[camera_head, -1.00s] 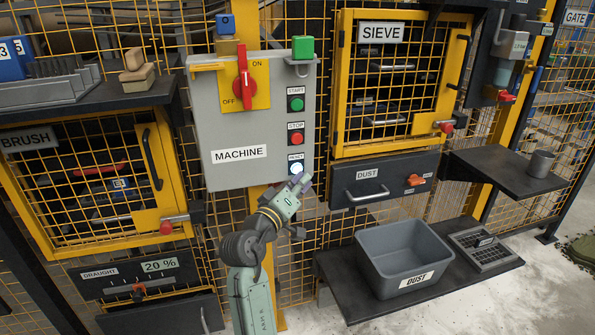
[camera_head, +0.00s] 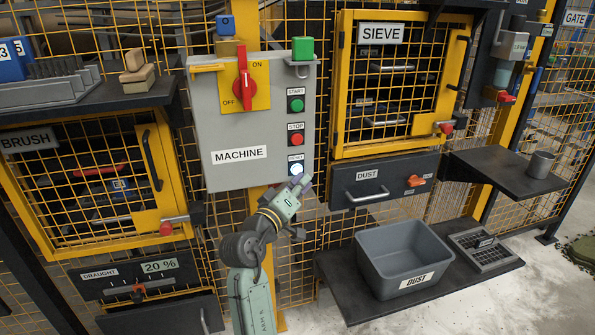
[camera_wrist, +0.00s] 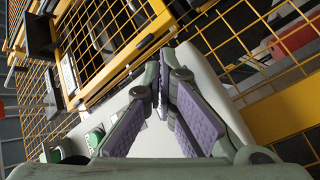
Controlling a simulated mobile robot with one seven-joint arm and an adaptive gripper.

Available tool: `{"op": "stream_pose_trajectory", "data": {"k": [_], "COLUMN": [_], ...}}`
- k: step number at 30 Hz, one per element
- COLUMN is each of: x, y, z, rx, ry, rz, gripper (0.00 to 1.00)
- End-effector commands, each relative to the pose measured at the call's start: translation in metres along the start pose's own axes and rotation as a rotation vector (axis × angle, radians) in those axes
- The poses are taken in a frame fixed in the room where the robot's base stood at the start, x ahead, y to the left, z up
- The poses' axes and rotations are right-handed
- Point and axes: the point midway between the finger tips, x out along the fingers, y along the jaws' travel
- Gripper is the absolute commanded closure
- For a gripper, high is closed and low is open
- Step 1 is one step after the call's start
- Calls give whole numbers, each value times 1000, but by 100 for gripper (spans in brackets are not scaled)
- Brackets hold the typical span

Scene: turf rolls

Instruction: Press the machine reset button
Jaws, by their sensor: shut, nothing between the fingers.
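The grey machine box (camera_head: 215,125) carries the "MACHINE" label and a red rotary switch (camera_head: 243,80) with OFF and ON marks. On its right side are a green start button (camera_head: 296,105), a red stop button (camera_head: 296,140) and a whitish-blue reset button (camera_head: 296,168) under its label. My gripper (camera_head: 303,183) is shut and empty, its fingertips just below and right of the reset button. I cannot tell whether they touch it. In the wrist view my purple-padded fingers (camera_wrist: 165,78) meet in front of the grey box, and the reset button is hidden.
A yellow mesh fence surrounds the box. The "SIEVE" door (camera_head: 390,85) and "DUST" drawer (camera_head: 350,190) are to the right. A grey dust bin (camera_head: 370,250) stands on a low shelf below. The "BRUSH" door (camera_head: 150,215) is at left.

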Motion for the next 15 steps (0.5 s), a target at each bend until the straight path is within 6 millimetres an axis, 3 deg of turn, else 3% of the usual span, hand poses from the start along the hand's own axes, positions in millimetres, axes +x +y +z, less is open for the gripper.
{"op": "stream_pose_trajectory", "data": {"k": [15], "x": [4], "y": [-3], "z": [-3], "rx": [0], "ry": [0], "rz": [0], "gripper": [100]}}
